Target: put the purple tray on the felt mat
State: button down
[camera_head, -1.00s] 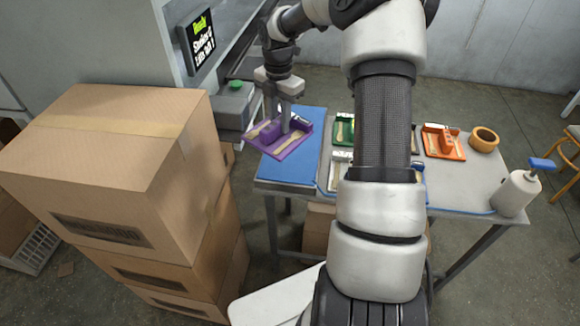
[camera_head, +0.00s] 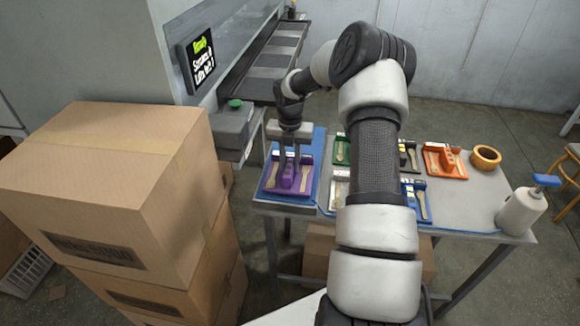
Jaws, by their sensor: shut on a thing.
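The purple tray (camera_head: 288,188) is over the near part of the blue felt mat (camera_head: 314,145), at the left end of the table. It holds light wooden spoons and a purple block-like part in its middle. My gripper (camera_head: 290,180) points down into the tray, shut on its raised middle part. The tray looks level and square to the mat. I cannot tell whether it touches the mat or is slightly above it.
Green, white, black, blue and orange (camera_head: 445,162) trays stand right of the mat, partly behind my arm. A wooden ring (camera_head: 485,158) and a white bottle (camera_head: 520,210) are at the right. Stacked cardboard boxes (camera_head: 110,190) stand left; a grey box with a green button (camera_head: 235,104) is behind.

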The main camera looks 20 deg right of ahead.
aim_at(290, 162)
jog(key=shift+f, duration=0.55)
jog(key=shift+f, duration=0.15)
jog(key=c, duration=1.5)
grip_release()
notch_tip(290, 162, up, 12)
jog(key=shift+r+p, duration=0.15)
jog(key=shift+p, duration=0.4)
